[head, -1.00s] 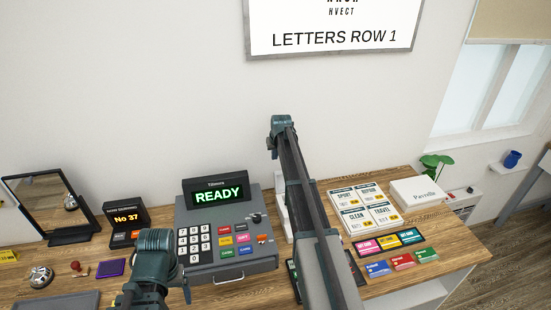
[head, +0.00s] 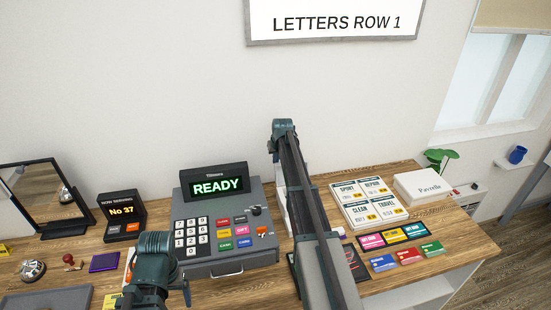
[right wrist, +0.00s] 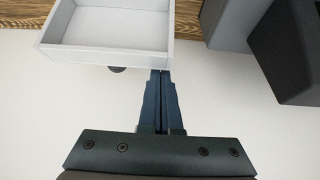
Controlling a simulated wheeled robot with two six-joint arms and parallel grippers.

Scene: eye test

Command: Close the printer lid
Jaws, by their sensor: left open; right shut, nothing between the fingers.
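A white panel, which I take to be the raised printer lid (head: 281,193), stands upright near the wall in the head view, mostly hidden behind my right arm. In the right wrist view the lid (right wrist: 110,22) shows its hollow, open side with raised rims, and a small dark knob at its edge. The printer body is hidden. My right gripper (right wrist: 161,74) is shut and empty, its fingertips at the lid's edge; I cannot tell whether they touch. In the head view my right arm hides it. Of my left arm only a teal joint shows at the lower left; I cannot make out its fingers.
A grey cash register (head: 225,225) reading READY stands left of my right arm. Price cards (head: 368,203), colored cards (head: 408,257) and a white box (head: 422,188) lie to the right. A number display (head: 122,212) and a mirror (head: 35,200) stand at the left.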

